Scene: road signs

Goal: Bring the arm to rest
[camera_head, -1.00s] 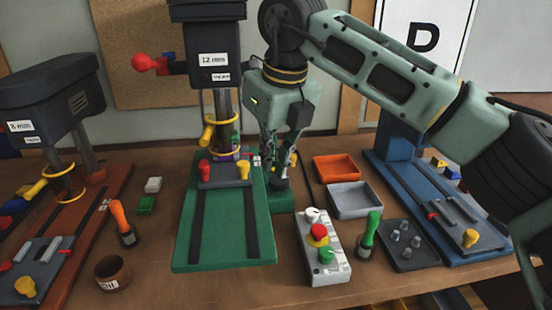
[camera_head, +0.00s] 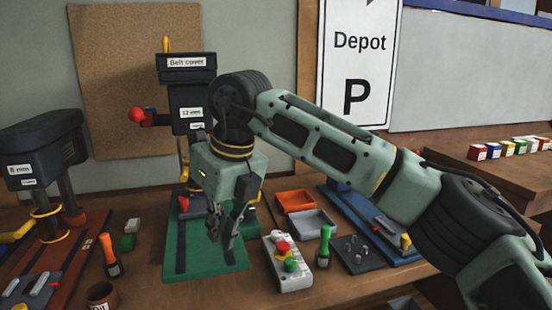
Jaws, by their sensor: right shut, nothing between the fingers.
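My right arm comes in from the right, and its gripper (camera_head: 224,236) hangs pointing down over the green base of the middle drill press (camera_head: 188,110). The fingers look close together with nothing between them. The gripper and wrist hide part of the press column and its table. I cannot tell how high the fingertips are above the green base plate (camera_head: 205,262). My left gripper does not show.
Orange (camera_head: 296,201) and grey trays (camera_head: 313,220), a green-handled tool (camera_head: 324,247) and a blue-based machine (camera_head: 365,215) are further right. Another press (camera_head: 42,150) is at left.

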